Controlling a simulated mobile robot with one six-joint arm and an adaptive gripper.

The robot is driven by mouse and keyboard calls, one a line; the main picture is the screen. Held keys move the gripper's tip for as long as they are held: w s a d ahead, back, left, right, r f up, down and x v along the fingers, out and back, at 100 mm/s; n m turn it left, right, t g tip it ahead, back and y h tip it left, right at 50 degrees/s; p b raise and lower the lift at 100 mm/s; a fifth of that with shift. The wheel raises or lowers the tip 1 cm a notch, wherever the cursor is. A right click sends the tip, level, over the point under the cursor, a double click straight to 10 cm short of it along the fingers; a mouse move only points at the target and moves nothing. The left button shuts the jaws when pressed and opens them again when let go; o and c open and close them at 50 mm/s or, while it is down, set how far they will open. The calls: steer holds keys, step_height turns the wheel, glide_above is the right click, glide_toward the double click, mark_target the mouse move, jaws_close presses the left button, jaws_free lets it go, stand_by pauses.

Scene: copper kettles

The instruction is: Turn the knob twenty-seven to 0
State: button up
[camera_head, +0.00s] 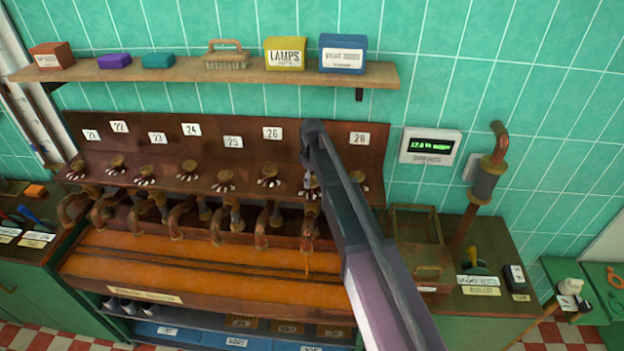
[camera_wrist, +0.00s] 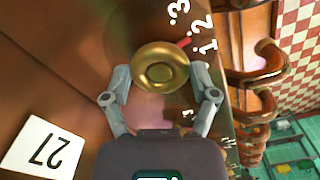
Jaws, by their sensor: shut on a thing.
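The knob twenty-seven (camera_wrist: 160,66) is a round brass knob, seen from above in the wrist view. The fingers of my gripper (camera_wrist: 160,80) lie on its left and right sides, shut on it. A red pointer (camera_wrist: 184,42) shows at its upper right, towards the white 2 (camera_wrist: 200,28) on the dial. A 3 and a 1 stand beside that 2; other dial marks are partly hidden by the right finger. The white number plate 27 (camera_wrist: 42,146) is at the lower left. In the head view my arm covers this knob and its plate; my gripper (camera_head: 311,187) shows only partly.
Other brass knobs stand in a row, including those below plates 26 (camera_head: 269,171) and 28 (camera_head: 357,177). Copper pipes (camera_head: 262,225) curve below the row. A shelf (camera_head: 190,74) with boxes is above. A lit display (camera_head: 431,146) is on the wall to the right.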

steer(key=m, duration=0.5)
steer(key=shift+m, duration=0.3)
steer(key=m, duration=0.5)
steer(key=shift+m, duration=0.3)
steer(key=o, duration=1)
steer(key=shift+n, duration=0.5)
